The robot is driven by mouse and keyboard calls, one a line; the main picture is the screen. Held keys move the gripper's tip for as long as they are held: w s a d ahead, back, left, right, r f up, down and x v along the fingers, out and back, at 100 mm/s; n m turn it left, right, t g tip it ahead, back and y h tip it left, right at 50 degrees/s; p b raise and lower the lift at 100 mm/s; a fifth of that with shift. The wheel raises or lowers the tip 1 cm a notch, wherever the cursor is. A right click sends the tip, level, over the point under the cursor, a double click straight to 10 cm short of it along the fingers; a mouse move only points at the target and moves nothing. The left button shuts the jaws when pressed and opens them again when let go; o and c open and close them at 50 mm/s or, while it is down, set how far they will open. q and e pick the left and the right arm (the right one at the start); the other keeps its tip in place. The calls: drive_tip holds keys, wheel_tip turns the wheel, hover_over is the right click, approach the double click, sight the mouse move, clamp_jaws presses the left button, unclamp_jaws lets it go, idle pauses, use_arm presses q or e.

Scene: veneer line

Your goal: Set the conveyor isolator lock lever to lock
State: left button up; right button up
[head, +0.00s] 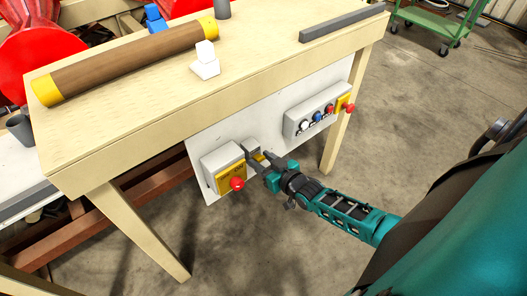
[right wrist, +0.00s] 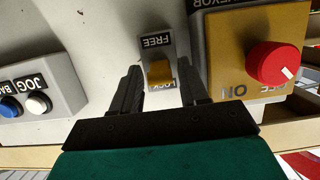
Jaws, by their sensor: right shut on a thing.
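The lock lever is a small orange-yellow block (right wrist: 160,73) on a grey plate. In the right wrist view, upside down, the FREE label (right wrist: 156,41) is above the lever and the LOCK label (right wrist: 160,86) is just below, with the lever close to it. My right gripper (right wrist: 162,92) has a dark finger on each side of the lever and is shut on it. In the head view my right gripper (head: 255,165) reaches the panel beside the isolator box (head: 220,162). The isolator's red knob (right wrist: 275,63) sits on a yellow ON/OFF plate. My left gripper is not in view.
A white panel (head: 270,112) hangs below the wooden table (head: 120,95). A button box (head: 308,118) with several buttons is to the right. The floor in front is clear.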

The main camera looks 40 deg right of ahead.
drive_tip(key=shift+r, duration=0.1)
idle(0.3)
drive_tip(key=o, duration=1)
drive_tip(key=shift+c, duration=0.2)
drive_tip(key=v, duration=1.2)
drive_tip(key=shift+s+r, duration=0.3)
drive_tip(key=shift+r, duration=0.1)
drive_tip(key=s+a+n+g, duration=0.1)
drive_tip(key=s+a+g, duration=0.3)
drive_tip(key=a, duration=0.9)
drive_tip(key=shift+a+r+n+y, duration=0.15)
drive_tip(key=shift+a+n+y, duration=0.05)
drive_tip(key=shift+n+y, duration=0.2)
